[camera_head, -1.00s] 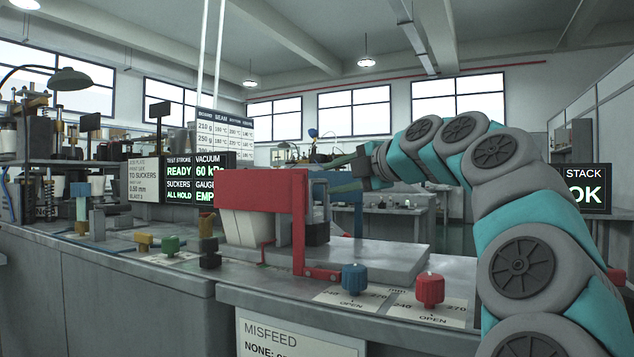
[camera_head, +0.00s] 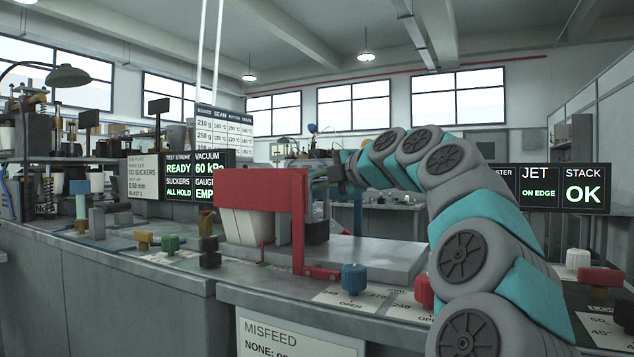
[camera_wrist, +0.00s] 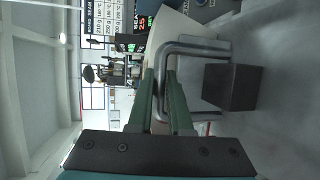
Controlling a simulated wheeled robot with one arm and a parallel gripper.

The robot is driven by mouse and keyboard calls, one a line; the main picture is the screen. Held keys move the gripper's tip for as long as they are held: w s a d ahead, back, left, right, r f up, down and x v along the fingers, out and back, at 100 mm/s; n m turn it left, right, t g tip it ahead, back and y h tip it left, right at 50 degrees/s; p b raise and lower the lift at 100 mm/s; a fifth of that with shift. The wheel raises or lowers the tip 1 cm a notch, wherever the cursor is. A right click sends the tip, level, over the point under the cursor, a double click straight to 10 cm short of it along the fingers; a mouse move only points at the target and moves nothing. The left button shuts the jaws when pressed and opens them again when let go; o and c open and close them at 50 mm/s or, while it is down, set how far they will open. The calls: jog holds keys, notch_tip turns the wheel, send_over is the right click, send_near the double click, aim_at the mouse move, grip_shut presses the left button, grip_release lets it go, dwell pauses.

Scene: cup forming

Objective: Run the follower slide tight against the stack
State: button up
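The stack of white blanks (camera_head: 245,228) stands inside the red frame (camera_head: 258,192), its upper part hidden by the frame. A dark block (camera_head: 317,232), which looks like the follower slide, sits just right of the stack behind the red upright. I cannot tell whether they touch. My gripper (camera_head: 322,174) is over this block, partly hidden by the red frame. In the wrist view, the two green fingers of my gripper (camera_wrist: 162,85) lie either side of a bent metal bar (camera_wrist: 195,48), beside a dark box (camera_wrist: 231,87). Whether they clamp the bar is unclear.
A grey plate (camera_head: 375,257) extends right of the frame. Blue (camera_head: 354,278) and red (camera_head: 424,291) knobs stand along the front edge. A screen (camera_head: 583,188) reads STACK OK.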

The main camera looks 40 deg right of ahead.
grip_shut()
dwell(1.0)
jog(key=shift+w+f+b, duration=0.2)
jog(key=shift+w+b, duration=0.2)
jog(key=shift+b, duration=0.2)
jog(key=shift+w+a+r+b, duration=0.1)
jog(key=shift+w+a+b, duration=0.25)
jog(key=shift+w+b, duration=0.6)
jog(key=shift+w+a+b, duration=0.1)
jog(key=shift+a+b, duration=0.1)
jog(key=shift+b, duration=0.15)
jog(key=shift+r, duration=0.1)
jog(key=o, duration=0.6)
grip_release()
jog(key=shift+a, duration=0.1)
jog(key=shift+c, duration=0.2)
